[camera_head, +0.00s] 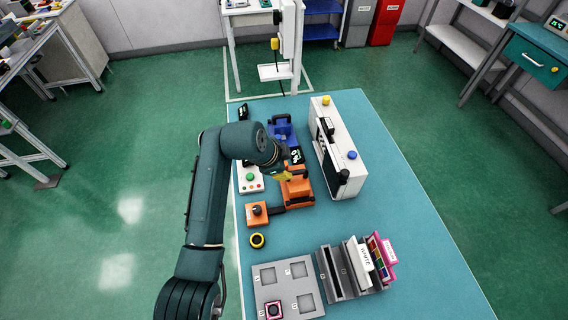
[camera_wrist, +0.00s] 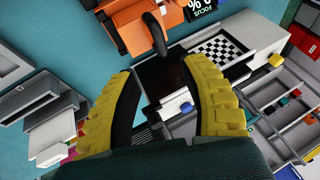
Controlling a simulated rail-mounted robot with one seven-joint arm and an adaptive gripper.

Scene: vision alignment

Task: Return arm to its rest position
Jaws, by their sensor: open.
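My dark green arm reaches up from the bottom of the head view and bends right over the table. My gripper (camera_head: 284,174) is at the end, close to the orange device (camera_head: 298,188); I cannot tell from this view whether they touch. In the wrist view my gripper (camera_wrist: 165,95) has its two yellow fingers spread wide, with nothing held between them. The orange device (camera_wrist: 138,28) shows beyond the fingers at the top. A checkerboard plate (camera_wrist: 225,47) and a blue button (camera_wrist: 186,107) show past the fingertips.
The table's right side is clear.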

